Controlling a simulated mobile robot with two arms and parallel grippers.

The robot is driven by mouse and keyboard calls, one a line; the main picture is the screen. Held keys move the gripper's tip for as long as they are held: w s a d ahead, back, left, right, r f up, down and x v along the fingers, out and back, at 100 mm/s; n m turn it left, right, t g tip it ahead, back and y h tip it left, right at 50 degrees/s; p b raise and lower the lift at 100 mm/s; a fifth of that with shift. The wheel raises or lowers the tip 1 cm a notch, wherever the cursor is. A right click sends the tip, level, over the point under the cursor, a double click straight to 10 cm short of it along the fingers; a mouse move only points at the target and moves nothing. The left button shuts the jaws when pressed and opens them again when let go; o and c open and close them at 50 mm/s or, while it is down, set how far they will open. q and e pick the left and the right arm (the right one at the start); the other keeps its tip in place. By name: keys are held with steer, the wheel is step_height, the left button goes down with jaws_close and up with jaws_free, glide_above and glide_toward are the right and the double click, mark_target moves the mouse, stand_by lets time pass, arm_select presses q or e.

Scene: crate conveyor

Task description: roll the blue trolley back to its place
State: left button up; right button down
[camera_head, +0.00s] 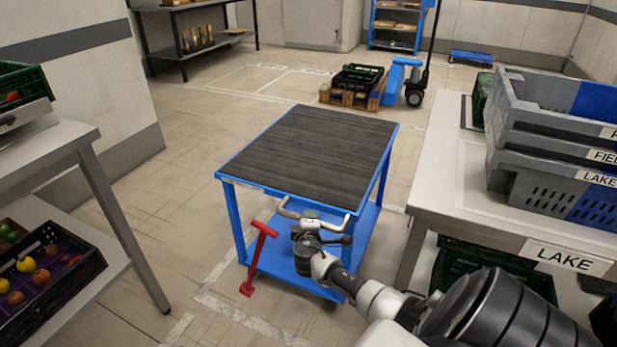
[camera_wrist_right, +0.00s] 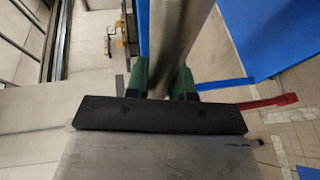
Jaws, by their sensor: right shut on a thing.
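The blue trolley (camera_head: 232,215) stands in the middle of the head view, with a bare dark ribbed top and a lower blue shelf. Its bent metal handle (camera_head: 286,211) is on the near side. My right gripper (camera_head: 307,226) is at this handle. In the right wrist view its green-padded fingers (camera_wrist_right: 163,85) are shut on the metal bar (camera_wrist_right: 172,35). A red T-shaped lever (camera_head: 257,258) stands at the trolley's near left corner; whether it is attached is unclear. My left gripper is out of view.
White floor lines (camera_head: 250,322) run beside and under the trolley. A marked floor area (camera_head: 255,80) lies farther back. A grey table (camera_head: 440,190) with stacked crates stands close at right, a bench (camera_head: 70,140) at left. A pallet (camera_head: 340,97) with a crate stands behind.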

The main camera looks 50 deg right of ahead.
steer(key=shift+d+r, duration=0.2)
steer(key=shift+r, duration=0.05)
steer(key=c, duration=1.3)
jaws_free()
steer(key=shift+w, duration=0.1)
steer(key=shift+c, duration=0.2)
steer(key=o, duration=0.4)
steer(key=shift+d+f, duration=0.15)
steer(key=shift+f, duration=0.1)
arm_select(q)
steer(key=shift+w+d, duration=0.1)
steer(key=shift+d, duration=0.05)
arm_select(e)
steer(key=shift+a, duration=0.2)
steer(key=shift+s+a+r, duration=0.1)
steer(key=shift+s+a, duration=0.1)
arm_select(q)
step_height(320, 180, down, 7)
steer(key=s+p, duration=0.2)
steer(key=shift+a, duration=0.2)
arm_select(e)
steer(key=v, duration=1)
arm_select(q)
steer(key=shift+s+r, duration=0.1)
